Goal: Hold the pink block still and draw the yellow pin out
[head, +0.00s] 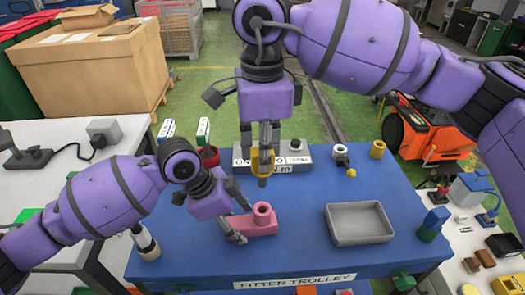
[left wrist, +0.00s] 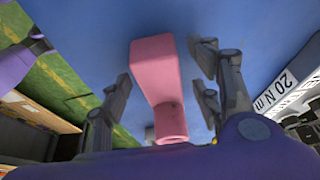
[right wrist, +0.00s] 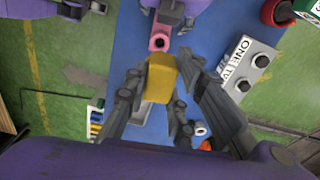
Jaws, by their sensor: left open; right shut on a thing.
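The pink block (head: 262,222) lies on the blue trolley top, its round boss upward with an open hole. My left gripper (head: 242,222) is at its left end. In the left wrist view the fingers stand open either side of the pink block (left wrist: 155,70), with gaps showing. My right gripper (head: 265,150) is shut on the yellow pin (head: 255,163). The pin's grey shank points down and its tip appears above the boss, apart from it. The right wrist view shows the yellow pin head (right wrist: 159,78) between the fingers and the pink block (right wrist: 160,42) beyond.
A grey tray (head: 330,232) lies right of the block. A grey labelled box (head: 300,160) stands behind the pin.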

